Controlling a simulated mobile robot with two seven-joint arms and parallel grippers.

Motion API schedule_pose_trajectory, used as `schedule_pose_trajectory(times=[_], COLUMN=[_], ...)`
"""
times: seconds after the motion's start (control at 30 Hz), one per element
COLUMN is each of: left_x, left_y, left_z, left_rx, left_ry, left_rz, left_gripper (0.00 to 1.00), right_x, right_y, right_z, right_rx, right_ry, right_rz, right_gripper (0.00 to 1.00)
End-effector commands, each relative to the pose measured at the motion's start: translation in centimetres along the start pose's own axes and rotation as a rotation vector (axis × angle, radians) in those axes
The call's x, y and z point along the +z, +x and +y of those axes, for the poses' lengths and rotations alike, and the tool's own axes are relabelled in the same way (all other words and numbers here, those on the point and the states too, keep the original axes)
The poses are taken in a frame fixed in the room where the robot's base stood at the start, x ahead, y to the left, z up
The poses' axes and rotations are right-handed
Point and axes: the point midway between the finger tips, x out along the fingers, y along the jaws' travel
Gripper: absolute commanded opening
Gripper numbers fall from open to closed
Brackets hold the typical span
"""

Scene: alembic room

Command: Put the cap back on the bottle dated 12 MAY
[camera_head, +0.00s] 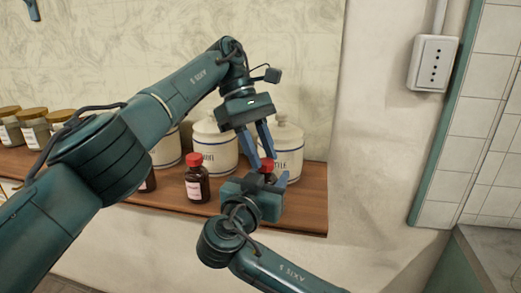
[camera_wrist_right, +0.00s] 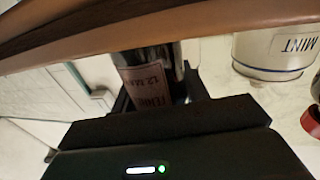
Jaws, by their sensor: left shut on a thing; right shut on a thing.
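A dark bottle (camera_wrist_right: 150,58) stands between the fingers of my right gripper (camera_wrist_right: 158,95), which is shut on it. Its pink label (camera_wrist_right: 147,86) appears upside down and reads 12 MAY, with a word above that is partly legible. In the head view only a small dark part of this bottle (camera_head: 269,177) shows. A red cap (camera_head: 267,164) is between the fingertips of my left gripper (camera_head: 263,160), shut on it from above. The cap is right over the bottle's top; I cannot tell whether it is seated or just above it.
Another dark bottle (camera_head: 197,186) with a red cap stands left on the wooden shelf (camera_head: 302,212). White lidded jars (camera_head: 217,150) stand behind, close to both grippers; one (camera_wrist_right: 275,55) reads MINT. Gold-lidded jars (camera_head: 33,128) are far left. A wall socket (camera_head: 433,62) is at right.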

Motion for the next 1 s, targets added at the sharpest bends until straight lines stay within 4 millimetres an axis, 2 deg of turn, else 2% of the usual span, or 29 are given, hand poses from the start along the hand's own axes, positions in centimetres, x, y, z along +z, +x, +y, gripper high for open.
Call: schedule_pose_trajectory(times=[0.23, 0.27, 0.53, 0.83, 1.0], left_x=[-0.04, -0.04, -0.02, 0.06, 0.49], left_y=[-0.05, -0.05, -0.04, -0.11, -0.63], left_z=[0.03, 0.03, 0.01, 0.01, 0.10], left_rx=[0.003, 0.004, 0.002, 0.001, 0.006], left_ry=[0.001, 0.001, 0.000, -0.028, -0.219], left_rz=[0.001, 0.001, 0.000, 0.005, 0.041], left_gripper=[0.08, 0.29, 0.50, 0.47, 0.47], right_x=[0.04, 0.04, 0.04, 0.03, 0.03], right_y=[-0.11, -0.11, -0.05, 0.01, 0.02], right_z=[-0.08, -0.08, -0.05, -0.01, 0.00], right_rx=[-0.003, -0.003, -0.002, 0.000, 0.000], right_ry=[0.002, 0.002, 0.001, 0.001, 0.001], right_rz=[-0.001, -0.002, -0.002, -0.002, -0.001], right_gripper=[0.00, 0.00, 0.00, 0.00, 0.00])
